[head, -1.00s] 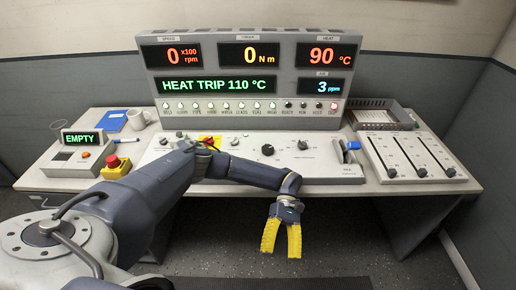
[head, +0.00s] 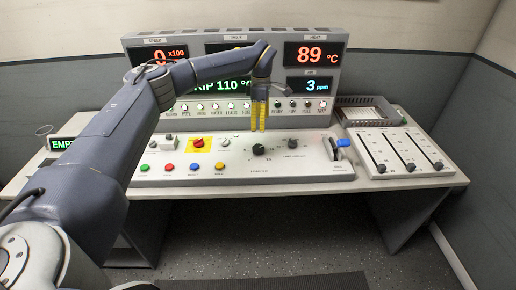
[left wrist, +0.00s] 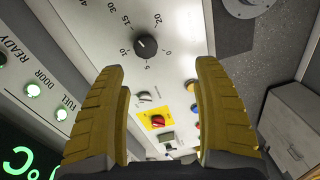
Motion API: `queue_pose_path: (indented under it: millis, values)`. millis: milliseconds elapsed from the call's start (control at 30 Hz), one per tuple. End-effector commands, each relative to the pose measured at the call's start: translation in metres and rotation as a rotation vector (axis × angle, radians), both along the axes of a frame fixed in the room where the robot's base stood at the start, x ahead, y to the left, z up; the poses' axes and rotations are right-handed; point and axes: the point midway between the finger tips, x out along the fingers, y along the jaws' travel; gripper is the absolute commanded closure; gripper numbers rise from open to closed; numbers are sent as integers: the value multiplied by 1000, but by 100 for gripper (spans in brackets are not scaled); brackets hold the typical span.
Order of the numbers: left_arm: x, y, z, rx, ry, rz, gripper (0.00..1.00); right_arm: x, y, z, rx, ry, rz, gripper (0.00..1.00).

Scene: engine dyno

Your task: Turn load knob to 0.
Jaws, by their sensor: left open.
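The large black knob (head: 258,149) sits on the sloped grey panel, with a label below it too small to read. In the left wrist view the same knob (left wrist: 146,46) shows ahead of the fingers, with a printed scale from 0 upward around it; I cannot tell its pointer's exact setting. My left gripper (head: 258,118) is open and empty, its yellow fingers pointing down, behind and above the knob and apart from it. Both fingers (left wrist: 160,105) show widely spread in the left wrist view. My right gripper is not in view.
A smaller knob (head: 292,143) is right of the large one. A red rotary switch on yellow (head: 198,143), coloured buttons (head: 168,167) and a blue-handled lever (head: 344,143) share the panel. A slider box (head: 400,152) stands right. The display console (head: 335,60) rises behind.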

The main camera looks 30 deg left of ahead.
Motion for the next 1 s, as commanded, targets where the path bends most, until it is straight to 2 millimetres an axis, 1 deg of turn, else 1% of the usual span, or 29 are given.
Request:
queue_pose_path:
  millis: [33, 100, 167, 267, 367, 467, 700, 1000]
  values:
    - [7, 7, 11, 13, -27, 32, 32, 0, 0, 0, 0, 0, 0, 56]
    - [13, 13, 19, 26, -51, 62, 32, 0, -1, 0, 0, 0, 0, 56]
    - [15, 16, 22, 31, -63, 77, 32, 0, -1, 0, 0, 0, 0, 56]
    - [17, 17, 18, 35, -68, 85, 32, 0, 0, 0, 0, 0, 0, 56]
    - [16, 17, 5, 35, -66, 86, 32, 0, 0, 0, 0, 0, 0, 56]
    - [16, 17, -12, 34, -65, 85, 32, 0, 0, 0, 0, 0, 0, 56]
    - [15, 17, -57, 33, -63, 85, 32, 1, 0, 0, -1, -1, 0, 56]
    - [16, 16, -108, 33, -64, 84, 32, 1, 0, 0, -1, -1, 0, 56]
